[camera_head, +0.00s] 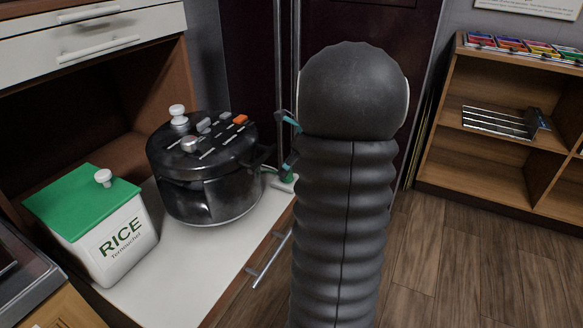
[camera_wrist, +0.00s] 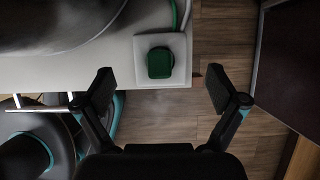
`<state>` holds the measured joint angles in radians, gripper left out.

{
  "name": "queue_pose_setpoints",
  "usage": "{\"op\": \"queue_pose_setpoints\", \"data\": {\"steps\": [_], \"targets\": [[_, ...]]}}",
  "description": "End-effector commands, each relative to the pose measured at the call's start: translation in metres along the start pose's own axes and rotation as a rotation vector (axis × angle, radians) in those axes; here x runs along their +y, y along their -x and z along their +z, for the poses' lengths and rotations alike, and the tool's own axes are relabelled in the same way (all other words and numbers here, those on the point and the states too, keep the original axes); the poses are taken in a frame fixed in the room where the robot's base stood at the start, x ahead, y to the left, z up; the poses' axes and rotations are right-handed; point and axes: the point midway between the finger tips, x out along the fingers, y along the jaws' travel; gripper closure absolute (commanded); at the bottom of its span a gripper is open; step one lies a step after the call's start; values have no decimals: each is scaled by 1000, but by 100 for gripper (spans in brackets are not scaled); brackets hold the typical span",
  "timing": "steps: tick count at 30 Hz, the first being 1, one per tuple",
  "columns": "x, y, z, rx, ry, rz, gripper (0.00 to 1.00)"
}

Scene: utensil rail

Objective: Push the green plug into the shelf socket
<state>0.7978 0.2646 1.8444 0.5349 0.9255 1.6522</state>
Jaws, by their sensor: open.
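The green plug (camera_wrist: 160,62) shows in the wrist view as a rounded block over the white square socket plate (camera_wrist: 142,73). How deep it sits in the socket I cannot tell. The plate lies at the edge of the white shelf (camera_wrist: 112,64). A green cord (camera_wrist: 181,10) runs up behind the plug. My gripper (camera_wrist: 160,88) is open and empty, its two fingers apart, below the plug in the wrist view and to either side of it. In the head view my arm hides most of the gripper and the plug area.
A black cooker (camera_head: 205,175) stands on the shelf (camera_head: 160,275) close to the socket. A white rice box (camera_head: 115,243) with a green lid stands to its left. A dark cabinet (camera_head: 252,60) is behind. A wooden bookcase (camera_head: 480,165) stands at the right, with open floor before it.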

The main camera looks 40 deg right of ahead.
Motion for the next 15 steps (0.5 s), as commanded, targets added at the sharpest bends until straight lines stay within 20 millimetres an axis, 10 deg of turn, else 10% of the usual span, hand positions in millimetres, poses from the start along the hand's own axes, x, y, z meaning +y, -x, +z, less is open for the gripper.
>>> {"op": "queue_pose_setpoints", "data": {"steps": [15], "targets": [[0,28,14,-1,0,-2,5]]}}
